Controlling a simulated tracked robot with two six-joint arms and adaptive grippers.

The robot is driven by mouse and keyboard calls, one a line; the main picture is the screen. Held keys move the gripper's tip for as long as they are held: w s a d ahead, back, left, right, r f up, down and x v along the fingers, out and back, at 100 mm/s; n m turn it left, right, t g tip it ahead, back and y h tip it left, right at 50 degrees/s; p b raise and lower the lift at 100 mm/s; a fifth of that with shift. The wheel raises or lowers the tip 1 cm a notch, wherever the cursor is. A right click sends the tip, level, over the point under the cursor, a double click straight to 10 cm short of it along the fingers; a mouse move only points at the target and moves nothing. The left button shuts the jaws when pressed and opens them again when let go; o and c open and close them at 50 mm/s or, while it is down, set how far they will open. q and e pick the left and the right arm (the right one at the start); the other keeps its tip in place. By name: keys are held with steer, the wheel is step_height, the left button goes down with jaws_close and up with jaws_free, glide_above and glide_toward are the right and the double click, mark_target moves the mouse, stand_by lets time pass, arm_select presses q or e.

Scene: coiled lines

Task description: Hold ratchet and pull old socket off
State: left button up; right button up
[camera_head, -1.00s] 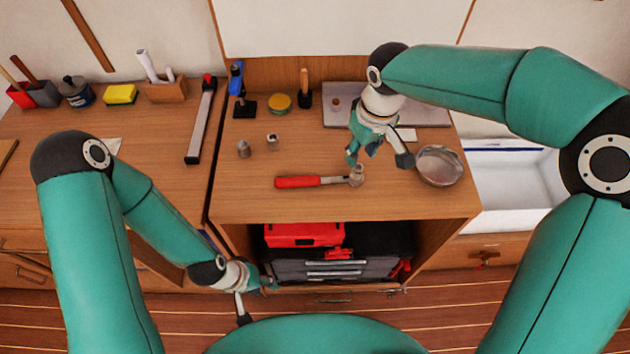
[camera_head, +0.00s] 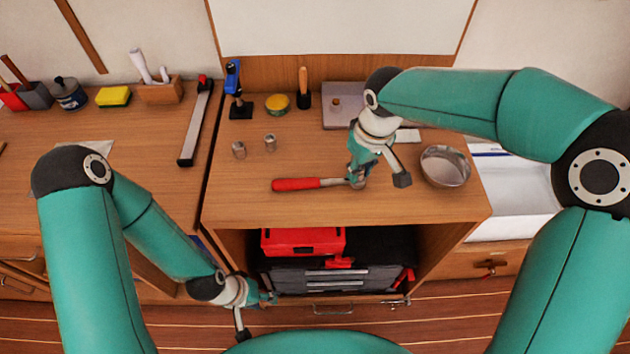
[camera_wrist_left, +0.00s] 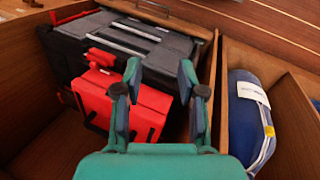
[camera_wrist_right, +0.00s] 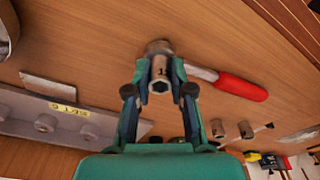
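The ratchet (camera_head: 300,184) lies on the wooden counter, its red handle to the left and its metal head to the right. In the right wrist view the ratchet's red handle (camera_wrist_right: 241,87) points right, and the grey socket (camera_wrist_right: 160,76) on its head faces the camera. My right gripper (camera_head: 380,178) is open just above the head. In its wrist view the socket shows between the two fingers, with gaps at the sides; contact is not visible. My left gripper (camera_head: 257,316) is open and empty, low in front of the cabinet, far from the ratchet.
Two loose sockets (camera_head: 238,150) (camera_head: 270,142) stand behind the handle. A metal bowl (camera_head: 445,167) sits to the right, a grey socket rail tray (camera_wrist_right: 60,118) behind. Below the counter, an open compartment holds a red box (camera_head: 303,241) and dark toolbox. Counter left of the ratchet is clear.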

mark_target(282, 182)
arm_select(q)
steer(key=o, duration=0.3)
steer(key=shift+w+r, duration=0.1)
steer(key=w+d+r+n+y, duration=0.1)
steer(key=w+d+r+n, duration=0.1)
steer(key=r, duration=0.7)
steer(key=w+d+r+n+g+y, duration=0.1)
steer(key=w+r, duration=0.4)
steer(key=r, duration=0.5)
steer(key=w+d+r+n+g+y, duration=0.1)
steer(key=w+d+r+n+y, duration=0.1)
steer(key=r, duration=0.7)
steer(key=shift+w+d+r+n, duration=0.15)
steer(key=shift+w+d+n, duration=0.05)
steer(key=shift+w+n, duration=0.25)
steer(key=shift+w+d+r+n, duration=0.1)
steer(key=shift+w+d+n, duration=0.1)
steer(key=shift+w+n, duration=0.25)
steer(key=w+r+n+t, duration=0.1)
steer(key=w+r+n, duration=0.7)
steer(key=n, duration=0.1)
steer(key=shift+n, duration=0.4)
steer(key=f, duration=1.1)
steer(key=shift+s+d+f, duration=0.15)
steer(key=shift+d+f, duration=0.2)
steer(key=shift+f, duration=0.05)
